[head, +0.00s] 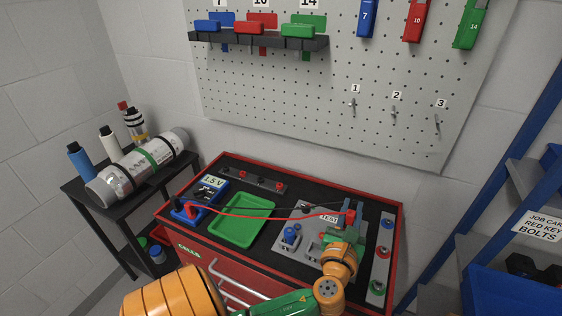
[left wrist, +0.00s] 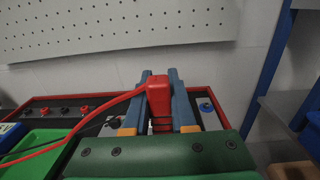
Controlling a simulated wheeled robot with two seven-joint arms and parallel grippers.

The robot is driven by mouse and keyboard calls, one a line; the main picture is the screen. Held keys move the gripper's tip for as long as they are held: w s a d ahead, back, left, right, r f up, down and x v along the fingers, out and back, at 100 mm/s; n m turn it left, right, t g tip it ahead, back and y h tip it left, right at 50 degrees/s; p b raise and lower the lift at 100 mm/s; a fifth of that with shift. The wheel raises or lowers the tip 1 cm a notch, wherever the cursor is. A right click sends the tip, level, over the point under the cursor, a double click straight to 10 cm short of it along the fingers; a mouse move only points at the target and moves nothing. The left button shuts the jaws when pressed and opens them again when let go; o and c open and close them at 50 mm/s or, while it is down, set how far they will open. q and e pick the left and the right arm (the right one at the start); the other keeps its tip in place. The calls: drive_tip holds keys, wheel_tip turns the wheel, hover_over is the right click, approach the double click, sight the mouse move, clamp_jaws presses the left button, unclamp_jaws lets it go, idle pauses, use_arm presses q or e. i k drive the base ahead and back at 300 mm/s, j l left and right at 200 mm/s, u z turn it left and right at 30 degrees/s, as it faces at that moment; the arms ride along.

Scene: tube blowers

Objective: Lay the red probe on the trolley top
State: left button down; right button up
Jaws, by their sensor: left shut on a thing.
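The red probe (head: 349,217) is held upright between the blue-grey fingers of my left gripper (head: 352,207), over the grey TEST plate at the right part of the trolley top (head: 296,196). In the left wrist view the red probe (left wrist: 158,96) is clasped by both fingers, with its red lead running off to the left. A thin metal tip shows below it; whether it touches the plate is hidden by the gripper. My right gripper is not in view.
A green tray (head: 243,222) lies left of the TEST plate (head: 290,247). A socket strip (head: 250,179) lies at the back, and a strip with coloured knobs (head: 381,262) along the right edge. Dark bare surface lies between the tray and the plate. A pegboard (head: 300,95) stands behind.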

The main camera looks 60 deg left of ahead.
sight(217, 213)
drive_tip(key=u, duration=2.3)
drive_tip(key=i+j+z, duration=0.15)
drive_tip(key=i+z, duration=0.2)
drive_tip(key=i+j+z, duration=0.3)
drive_tip(key=k+l, duration=0.05)
drive_tip(key=l, duration=0.05)
